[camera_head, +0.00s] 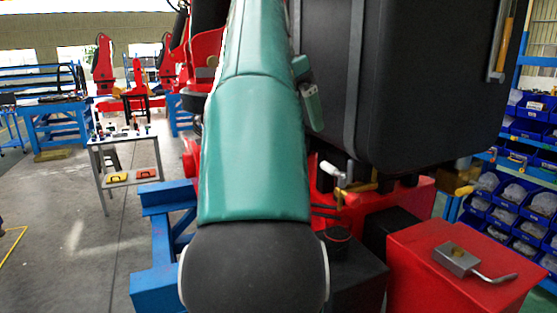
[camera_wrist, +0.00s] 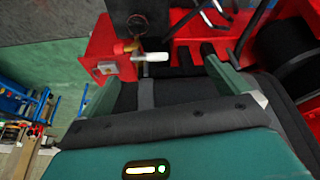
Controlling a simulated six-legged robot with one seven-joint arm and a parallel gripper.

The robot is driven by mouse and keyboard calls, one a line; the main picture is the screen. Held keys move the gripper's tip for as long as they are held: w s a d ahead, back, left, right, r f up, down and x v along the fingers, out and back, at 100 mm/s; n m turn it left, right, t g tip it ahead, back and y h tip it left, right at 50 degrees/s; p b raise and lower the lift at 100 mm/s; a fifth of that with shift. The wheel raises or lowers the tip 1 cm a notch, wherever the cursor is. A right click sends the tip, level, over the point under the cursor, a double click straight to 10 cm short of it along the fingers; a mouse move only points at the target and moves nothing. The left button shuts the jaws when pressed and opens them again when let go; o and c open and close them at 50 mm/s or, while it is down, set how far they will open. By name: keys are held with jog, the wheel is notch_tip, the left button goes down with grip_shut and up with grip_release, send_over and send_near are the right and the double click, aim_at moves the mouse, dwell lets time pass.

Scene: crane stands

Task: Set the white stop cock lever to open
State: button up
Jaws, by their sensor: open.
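In the head view the small white lever (camera_head: 330,168) shows just right of my arm, beside the brass valve (camera_head: 357,186) below the black case. My gripper (camera_wrist: 163,72) is open in the wrist view, its two green fingers spread apart. The lever appears between and just beyond the fingertips, with nothing held. I cannot tell the gap in depth. In the head view my own arm covers much of the middle.
A red box (camera_head: 435,280) with a grey metal block and bent handle (camera_head: 458,259) stands at right. A large black case (camera_head: 425,80) hangs above the valve. Blue parts bins (camera_head: 525,215) line the right edge. A small table (camera_head: 125,160) and open floor lie at left.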

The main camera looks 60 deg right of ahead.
aim_at(334, 168)
jog(key=s+d+f, duration=0.1)
jog(key=s+f, duration=0.1)
jog(key=f, duration=0.1)
jog(key=s+d+f+m, duration=0.1)
jog(key=s+d+f, duration=0.1)
jog(key=f, duration=0.2)
jog(key=s+d+f+m, duration=0.1)
jog(key=s+d+f, duration=0.1)
jog(key=s+f, duration=0.1)
jog(key=shift+d+f+g, duration=0.2)
jog(key=shift+f+g, duration=0.1)
jog(key=shift+f, duration=0.3)
jog(key=c, duration=1.4)
